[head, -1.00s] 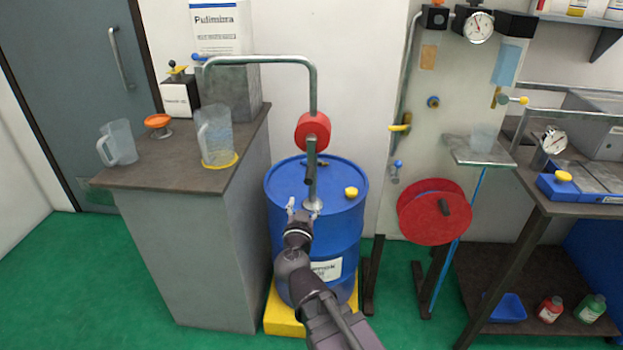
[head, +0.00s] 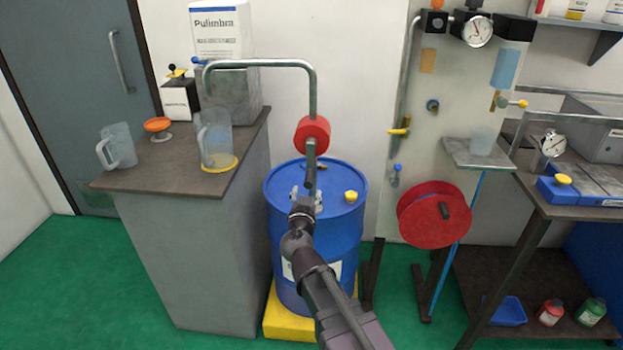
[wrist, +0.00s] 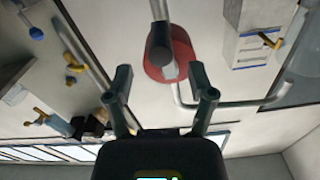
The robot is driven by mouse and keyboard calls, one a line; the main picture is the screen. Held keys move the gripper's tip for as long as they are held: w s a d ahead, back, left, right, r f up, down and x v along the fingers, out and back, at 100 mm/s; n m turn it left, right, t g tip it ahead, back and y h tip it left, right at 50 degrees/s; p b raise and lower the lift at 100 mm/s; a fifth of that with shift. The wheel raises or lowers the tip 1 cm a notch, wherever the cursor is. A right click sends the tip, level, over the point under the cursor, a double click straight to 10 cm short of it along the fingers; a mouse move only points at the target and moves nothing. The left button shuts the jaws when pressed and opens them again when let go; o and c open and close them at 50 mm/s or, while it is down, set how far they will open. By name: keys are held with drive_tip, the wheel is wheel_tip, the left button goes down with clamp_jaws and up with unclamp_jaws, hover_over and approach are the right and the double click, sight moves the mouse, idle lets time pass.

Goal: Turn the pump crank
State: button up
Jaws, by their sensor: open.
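The red pump head (head: 313,132) sits above the blue drum (head: 345,215), and a bent grey pipe (head: 260,63) runs from it to the left. The dark crank handle (head: 310,178) hangs in front of the pump and points toward my gripper (head: 305,198). My gripper is open just below and in front of the handle in the head view. In the wrist view, the handle (wrist: 160,45) shows end-on ahead of my open gripper (wrist: 162,88), roughly centred between the fingers and apart from them. My gripper partly hides the lower pump pipe.
A clear jug (head: 215,140) stands on a yellow ring (head: 222,166) under the pipe's end, on the grey cabinet (head: 200,240). Another jug (head: 117,147) stands left. A red reel (head: 435,213) stands right of the drum. A yellow cap (head: 351,196) is on the drum top.

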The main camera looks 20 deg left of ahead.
sight(309, 178)
drive_tip(key=x, duration=0.7)
drive_tip(key=shift+w+a, duration=0.1)
drive_tip(key=shift+w, duration=0.15)
